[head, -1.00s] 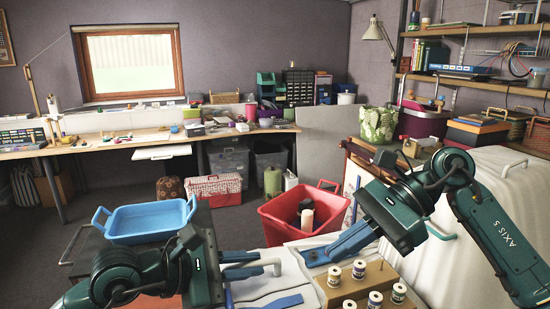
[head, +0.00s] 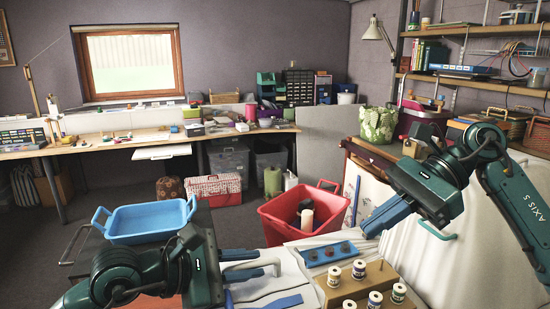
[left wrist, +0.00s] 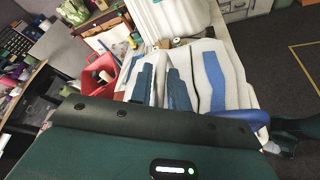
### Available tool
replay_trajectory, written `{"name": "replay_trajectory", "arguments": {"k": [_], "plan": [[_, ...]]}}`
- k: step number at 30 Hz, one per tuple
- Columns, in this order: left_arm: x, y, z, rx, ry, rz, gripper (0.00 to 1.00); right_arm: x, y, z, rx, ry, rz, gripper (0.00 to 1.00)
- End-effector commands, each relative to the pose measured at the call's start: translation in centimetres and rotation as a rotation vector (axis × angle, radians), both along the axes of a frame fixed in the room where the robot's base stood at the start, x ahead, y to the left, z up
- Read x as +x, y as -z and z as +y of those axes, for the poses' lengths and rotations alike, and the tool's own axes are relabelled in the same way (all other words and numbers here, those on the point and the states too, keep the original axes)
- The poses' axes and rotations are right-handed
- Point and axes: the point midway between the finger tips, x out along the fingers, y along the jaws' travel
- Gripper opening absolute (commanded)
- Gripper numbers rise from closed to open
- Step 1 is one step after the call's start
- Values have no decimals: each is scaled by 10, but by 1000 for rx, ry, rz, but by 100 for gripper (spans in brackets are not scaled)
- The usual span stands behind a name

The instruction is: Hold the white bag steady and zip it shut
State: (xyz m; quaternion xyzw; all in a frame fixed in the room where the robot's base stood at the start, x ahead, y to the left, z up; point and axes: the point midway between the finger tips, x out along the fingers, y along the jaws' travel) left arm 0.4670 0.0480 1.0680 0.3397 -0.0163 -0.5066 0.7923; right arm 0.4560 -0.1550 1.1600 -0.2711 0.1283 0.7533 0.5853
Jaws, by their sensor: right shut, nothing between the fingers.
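The white bag (head: 262,284) appears as pale material with blue bands at the bottom middle of the head view. Its zip and pull cannot be made out. My left gripper (head: 256,263) is at the bag's far left, with a pale loop between or beside its fingers. In the left wrist view, the two dark blue fingers of my left gripper (left wrist: 161,84) lie apart over white material; whether they grip it is unclear. My right gripper (head: 368,230) is shut and empty, raised above the right side of the work surface.
A blue strip with dark red round spots (head: 330,254) lies below my right gripper. A wooden block (head: 345,285) with several thread spools stands in front of it. A red basket (head: 277,230) is behind, and a blue tub (head: 148,238) is at the left.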

Motion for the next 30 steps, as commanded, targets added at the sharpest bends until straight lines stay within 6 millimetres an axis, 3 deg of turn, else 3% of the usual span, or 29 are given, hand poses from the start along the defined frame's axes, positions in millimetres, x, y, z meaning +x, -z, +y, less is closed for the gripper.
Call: {"name": "replay_trajectory", "arguments": {"k": [7,16,30], "plan": [[0,0,0,0,0,0,38,0,0,0,0,0,0,0],[-2,-1,5,1,-1,0,38,0,0,0,0,-1,1,0],[-45,-29,76,7,-3,0,38,0,0,0,0,0,0,0]]}}
